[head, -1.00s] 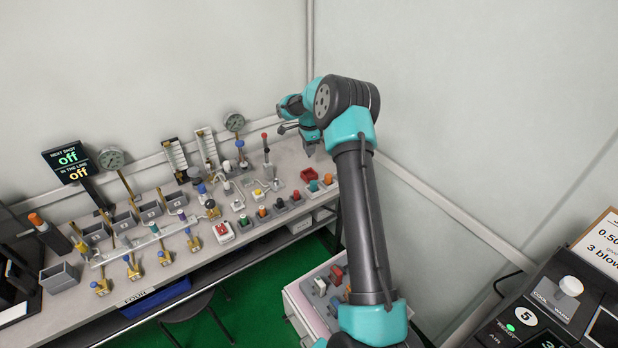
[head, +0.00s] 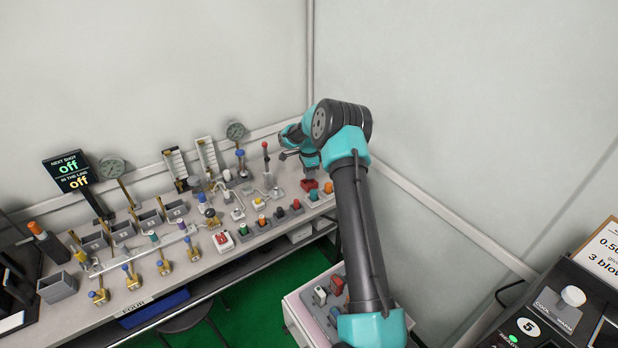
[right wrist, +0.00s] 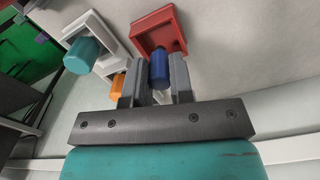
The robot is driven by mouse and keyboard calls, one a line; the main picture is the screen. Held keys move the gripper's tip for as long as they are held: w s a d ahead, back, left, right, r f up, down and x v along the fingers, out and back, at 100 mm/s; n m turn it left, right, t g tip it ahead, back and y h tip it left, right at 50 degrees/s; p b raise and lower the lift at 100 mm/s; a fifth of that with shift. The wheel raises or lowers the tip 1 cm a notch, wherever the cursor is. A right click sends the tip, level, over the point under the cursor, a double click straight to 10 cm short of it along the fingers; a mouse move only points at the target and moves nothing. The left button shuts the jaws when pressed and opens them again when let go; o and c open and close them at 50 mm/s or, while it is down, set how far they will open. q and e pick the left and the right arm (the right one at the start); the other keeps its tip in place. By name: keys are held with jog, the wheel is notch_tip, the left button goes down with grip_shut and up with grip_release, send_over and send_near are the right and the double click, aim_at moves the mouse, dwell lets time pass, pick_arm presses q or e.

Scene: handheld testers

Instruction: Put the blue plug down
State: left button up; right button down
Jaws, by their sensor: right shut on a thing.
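The blue plug (right wrist: 159,68) is between the two fingers of my right gripper (right wrist: 156,78) in the right wrist view, and the fingers are shut on it. A red open-topped tray (right wrist: 171,40) lies just beyond the plug, which overlaps the tray's near side in that view. I cannot tell whether the plug touches the tray. In the head view my right gripper (head: 311,173) is low over the red tray (head: 308,187) at the right end of the bench, and the plug is hidden there. My left gripper is not in view.
A teal plug (right wrist: 82,54) in a pale holder and an orange plug (right wrist: 117,86) are close beside the gripper. The bench (head: 215,262) carries a row of coloured plugs, gauges and brass valves. A wall is close behind.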

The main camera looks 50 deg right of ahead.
jog(key=shift+f, duration=1.25)
jog(key=shift+f, duration=0.15)
jog(key=c, duration=1)
grip_release()
notch_tip(320, 180, up, 12)
jog(key=shift+r, duration=0.2)
jog(key=shift+f, duration=0.15)
